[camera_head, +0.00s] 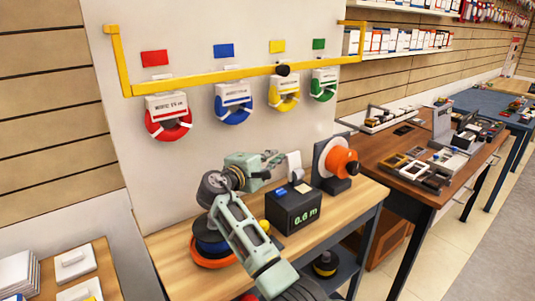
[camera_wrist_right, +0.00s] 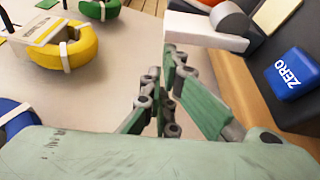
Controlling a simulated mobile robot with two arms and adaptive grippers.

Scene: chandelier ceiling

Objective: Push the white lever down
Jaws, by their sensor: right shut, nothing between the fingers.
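The white lever (camera_head: 294,165) stands beside the black box with the "0.6 m" display (camera_head: 293,211) in the head view. In the right wrist view the lever (camera_wrist_right: 205,32) is a white bar beside a grey cylinder (camera_wrist_right: 229,19). My right gripper (camera_head: 274,159) is shut and empty, just left of the lever in the head view. In the right wrist view its fingertips (camera_wrist_right: 172,55) are close to the lever's left end; I cannot tell whether they touch. My left gripper is not in view.
An orange reel (camera_head: 341,160) stands right of the lever. A blue ZERO button (camera_wrist_right: 290,74) is on the black box. Coloured coils, such as the yellow one (camera_head: 283,96), hang from a yellow rail (camera_head: 220,77) behind. A blue and orange spool (camera_head: 210,243) sits left of my arm.

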